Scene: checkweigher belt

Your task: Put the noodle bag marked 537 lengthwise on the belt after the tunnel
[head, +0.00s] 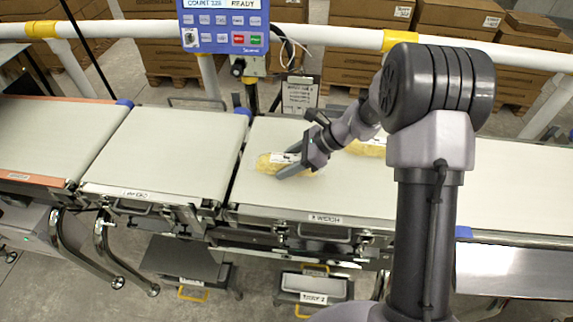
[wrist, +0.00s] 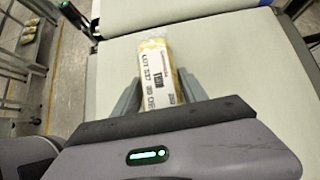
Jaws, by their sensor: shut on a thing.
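The noodle bag (head: 266,166) is yellow with a white label, in my gripper over the weigh belt (head: 262,195), near its left end. In the wrist view the bag (wrist: 155,62) shows a label reading LOT 537, and its long side points away from my gripper. My gripper (head: 294,170) is shut on the bag, with one finger along each side in the wrist view (wrist: 158,88). I cannot tell whether the bag touches the belt. A second yellow bag (head: 370,148) lies on the belt to the right, partly hidden by my arm. No tunnel is clearly visible.
Left of a narrow gap lies another bare belt (head: 165,150), then an orange-edged belt (head: 45,135). A blue display panel (head: 222,25) and a small sign (head: 299,95) stand behind the line. A yellow-jointed white rail (head: 310,35) and cardboard boxes (head: 455,20) stand farther back.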

